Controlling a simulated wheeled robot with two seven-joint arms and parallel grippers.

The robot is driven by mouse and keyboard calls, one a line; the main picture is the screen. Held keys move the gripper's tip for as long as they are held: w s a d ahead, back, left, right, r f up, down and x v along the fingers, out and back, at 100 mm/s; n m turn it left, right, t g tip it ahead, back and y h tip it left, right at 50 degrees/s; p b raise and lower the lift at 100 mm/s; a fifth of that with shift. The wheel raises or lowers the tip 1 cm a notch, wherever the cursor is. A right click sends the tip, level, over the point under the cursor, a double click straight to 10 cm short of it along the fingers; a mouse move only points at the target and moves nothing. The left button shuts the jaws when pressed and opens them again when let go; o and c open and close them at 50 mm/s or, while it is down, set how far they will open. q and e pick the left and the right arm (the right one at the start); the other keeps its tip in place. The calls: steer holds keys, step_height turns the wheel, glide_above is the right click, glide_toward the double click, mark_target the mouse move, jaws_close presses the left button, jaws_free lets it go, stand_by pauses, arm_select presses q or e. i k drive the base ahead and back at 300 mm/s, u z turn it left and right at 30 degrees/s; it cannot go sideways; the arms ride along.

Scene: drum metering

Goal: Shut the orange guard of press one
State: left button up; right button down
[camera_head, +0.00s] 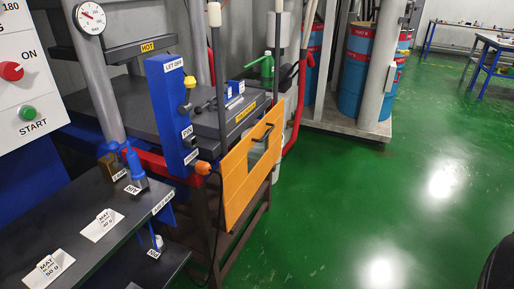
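The orange guard (238,181) is a flat panel with a small window and a black handle (262,133). It sits low at the front of the press, between two dark upright posts (221,95). The gap between the press's lower plate (210,118) and the upper plate marked HOT (143,48) shows uncovered above the guard. I cannot read a press number here. Neither of my grippers is in view, and nothing is seen touching the guard or its handle.
A blue panel (168,115) with knobs stands left of the guard. A dark shelf (75,225) with labelled mats is at lower left. A red bent pipe (298,95) and blue drums (355,60) stand behind. The green floor (360,190) to the right is clear.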

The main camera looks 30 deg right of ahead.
mark_target(239, 187)
steer(key=u, duration=2.25)
steer(key=k, duration=1.2)
steer(key=z, duration=1.9)
